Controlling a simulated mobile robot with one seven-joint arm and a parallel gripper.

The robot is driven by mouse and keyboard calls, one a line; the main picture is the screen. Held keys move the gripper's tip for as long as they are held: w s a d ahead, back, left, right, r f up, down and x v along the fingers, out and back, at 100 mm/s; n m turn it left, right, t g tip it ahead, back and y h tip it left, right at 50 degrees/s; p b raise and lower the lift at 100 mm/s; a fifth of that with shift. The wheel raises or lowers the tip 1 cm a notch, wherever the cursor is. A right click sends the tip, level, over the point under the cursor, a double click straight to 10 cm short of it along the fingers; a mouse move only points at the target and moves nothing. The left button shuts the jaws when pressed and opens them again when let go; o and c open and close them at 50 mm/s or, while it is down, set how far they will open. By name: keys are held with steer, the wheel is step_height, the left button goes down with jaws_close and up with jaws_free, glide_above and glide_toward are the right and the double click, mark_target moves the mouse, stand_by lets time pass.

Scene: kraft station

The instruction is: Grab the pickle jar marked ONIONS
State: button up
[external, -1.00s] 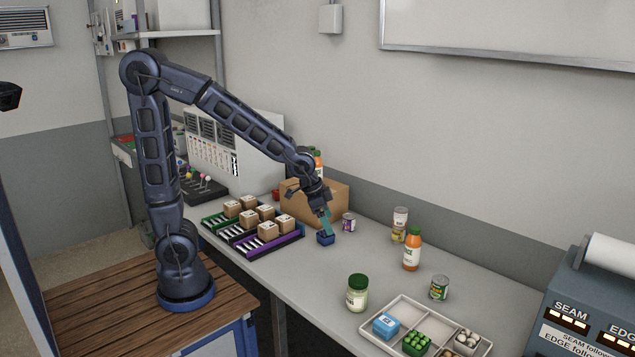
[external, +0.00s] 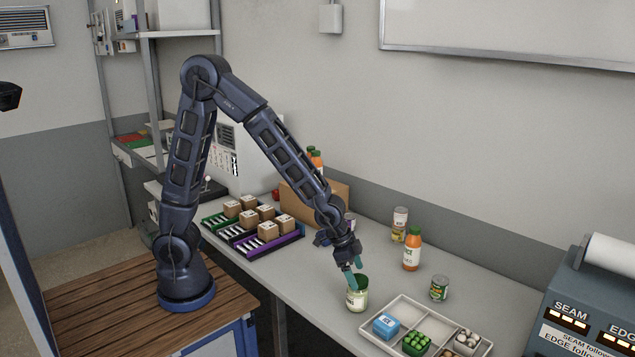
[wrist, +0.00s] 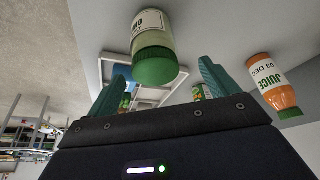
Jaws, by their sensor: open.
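The pickle jar (external: 357,299) is pale glass with a green lid and stands upright on the grey bench, left of the divided tray. In the wrist view the jar (wrist: 155,32) appears lid toward me, with a partly visible white label whose lettering I cannot fully read. My gripper (external: 354,276) is open and empty, tilted down at the lid. In the wrist view its teal fingers (wrist: 163,74) are spread, with the lid showing between them. I cannot tell whether either finger touches the jar.
A divided white tray (external: 374,341) with a blue box and green items is close right of the jar. Boxes in a purple tray (external: 281,246) are at left. The bench front of the jar is clear.

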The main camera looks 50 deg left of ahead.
mark_target(357, 279)
steer(key=shift+s+x, duration=0.15)
steer(key=shift+x, duration=0.95)
steer(key=shift+s+x, duration=0.15)
steer(key=shift+x, duration=1)
steer(key=shift+w+d+f, duration=0.15)
steer(key=shift+d+f, duration=0.15)
steer(key=shift+f, duration=0.3)
steer(key=c, duration=1.2)
steer(key=shift+c, duration=1.1)
steer(key=shift+r, duration=0.15)
